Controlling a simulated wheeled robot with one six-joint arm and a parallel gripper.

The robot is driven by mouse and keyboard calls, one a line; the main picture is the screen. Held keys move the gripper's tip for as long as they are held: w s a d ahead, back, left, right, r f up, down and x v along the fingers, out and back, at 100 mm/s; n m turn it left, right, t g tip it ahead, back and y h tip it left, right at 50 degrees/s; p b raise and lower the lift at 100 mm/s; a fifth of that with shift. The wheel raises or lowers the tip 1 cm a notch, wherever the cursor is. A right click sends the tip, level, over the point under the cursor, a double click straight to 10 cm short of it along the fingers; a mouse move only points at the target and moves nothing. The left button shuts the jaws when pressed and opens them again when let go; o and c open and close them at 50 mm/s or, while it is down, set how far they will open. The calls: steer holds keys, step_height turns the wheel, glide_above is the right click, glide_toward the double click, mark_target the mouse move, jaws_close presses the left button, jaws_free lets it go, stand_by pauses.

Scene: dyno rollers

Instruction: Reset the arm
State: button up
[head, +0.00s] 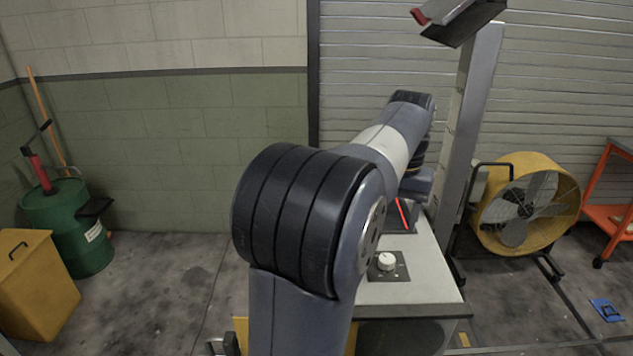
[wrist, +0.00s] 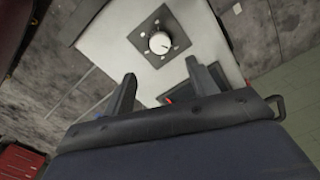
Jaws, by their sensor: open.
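My arm stretches up through the middle of the head view, bent over the pale console (head: 425,270), and hides much of it. My gripper shows in the wrist view (wrist: 160,82) with its two dark fingers spread apart and nothing between the tips. In that view the console top (wrist: 100,32) carries a white round knob (wrist: 159,43) on a dark square plate, just beyond the fingertips. The knob also shows in the head view (head: 387,261). A dark panel with a red bar (head: 403,213) sits behind it, partly hidden by my arm. My gripper is mostly hidden in the head view.
A grey post (head: 468,125) with a tilted screen on top rises behind the console. A yellow fan (head: 525,205) and an orange cart (head: 608,218) stand right. A green drum (head: 75,228) and yellow bin (head: 38,285) stand left. The floor between drum and console is clear.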

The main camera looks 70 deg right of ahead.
mark_target(387, 258)
step_height(387, 258, down, 10)
steer(key=shift+f+p, duration=0.25)
steer(key=shift+p, duration=0.2)
stand_by(0.4)
